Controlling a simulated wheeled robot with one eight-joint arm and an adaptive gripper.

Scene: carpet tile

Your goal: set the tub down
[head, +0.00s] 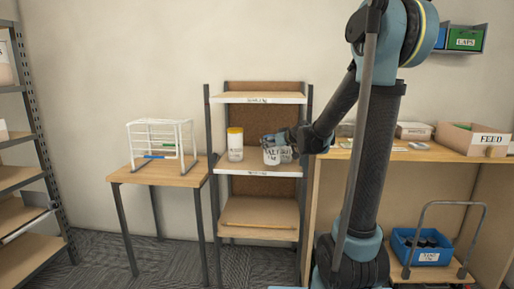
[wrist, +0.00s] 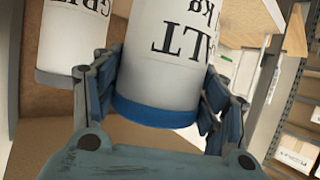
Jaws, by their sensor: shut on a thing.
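The tub (head: 271,156) is white with dark lettering. It is at the right part of the middle shelf board (head: 258,172) of the narrow shelf unit, its base close to the board; I cannot tell whether it touches. My gripper (head: 287,140) reaches in from the right and is shut on the tub. In the wrist view the tub (wrist: 165,60) stands between the two fingers of my gripper (wrist: 158,85), with a blue band at its near end and its lettering upside down. Its far end is out of that view.
A white tub with a yellow lid (head: 235,145) stands left of the held tub, with a small gap; a white lettered tub (wrist: 75,45) also shows in the wrist view. The upper board (head: 258,97) is overhead. A white wire rack (head: 157,140) stands on a side table.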

